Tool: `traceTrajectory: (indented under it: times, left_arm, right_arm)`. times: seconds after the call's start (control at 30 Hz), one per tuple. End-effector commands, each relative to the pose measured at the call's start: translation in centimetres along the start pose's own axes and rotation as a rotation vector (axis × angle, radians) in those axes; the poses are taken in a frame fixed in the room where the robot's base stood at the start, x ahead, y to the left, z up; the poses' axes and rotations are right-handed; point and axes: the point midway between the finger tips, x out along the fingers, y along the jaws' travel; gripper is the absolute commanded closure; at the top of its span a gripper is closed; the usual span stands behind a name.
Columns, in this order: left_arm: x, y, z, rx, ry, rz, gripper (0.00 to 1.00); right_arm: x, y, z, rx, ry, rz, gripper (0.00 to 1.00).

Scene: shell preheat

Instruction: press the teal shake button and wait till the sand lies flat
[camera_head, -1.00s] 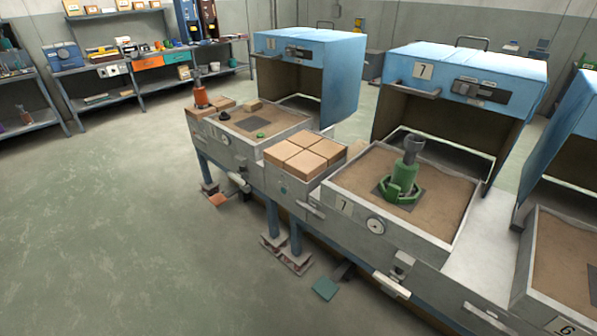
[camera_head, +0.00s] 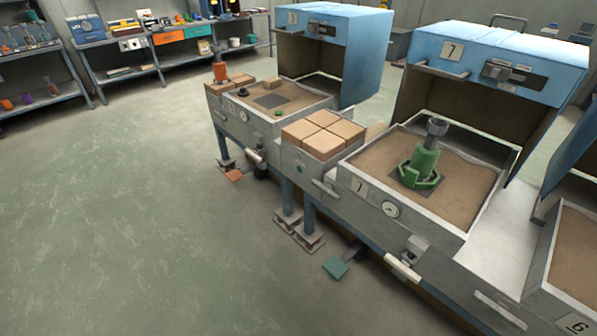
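A small teal plate (camera_head: 335,268), like a foot pedal, lies low at the foot of the bench, below the station marked 7. The station 7 sand box (camera_head: 472,237) holds brown sand (camera_head: 378,160) that looks mostly even. A green tool with a grey top (camera_head: 424,160) stands upright in that sand. The far-left station's sand (camera_head: 303,98) has a dark square plate (camera_head: 271,101) and small dark and green pieces on it. Neither of my grippers is in view.
Blue hoods (camera_head: 500,62) stand raised behind the sand boxes. Tan blocks (camera_head: 322,133) sit between the two stations. A dial (camera_head: 390,209) and a pale handle (camera_head: 402,267) are on the front. An orange pedal (camera_head: 234,175) lies farther left. The floor (camera_head: 130,210) at left is clear.

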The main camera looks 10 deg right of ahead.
Motion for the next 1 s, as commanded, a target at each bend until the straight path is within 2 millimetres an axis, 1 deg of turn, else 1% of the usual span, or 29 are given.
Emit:
traceTrajectory:
  times: [0.03,0.07,1.0]
  left_arm:
    - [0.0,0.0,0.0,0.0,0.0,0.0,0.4]
    - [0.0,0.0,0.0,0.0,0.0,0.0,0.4]
    - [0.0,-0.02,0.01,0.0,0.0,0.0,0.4]
  right_arm:
    - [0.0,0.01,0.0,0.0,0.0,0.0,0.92]
    - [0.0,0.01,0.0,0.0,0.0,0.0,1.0]
    - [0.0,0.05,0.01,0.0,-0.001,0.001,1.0]
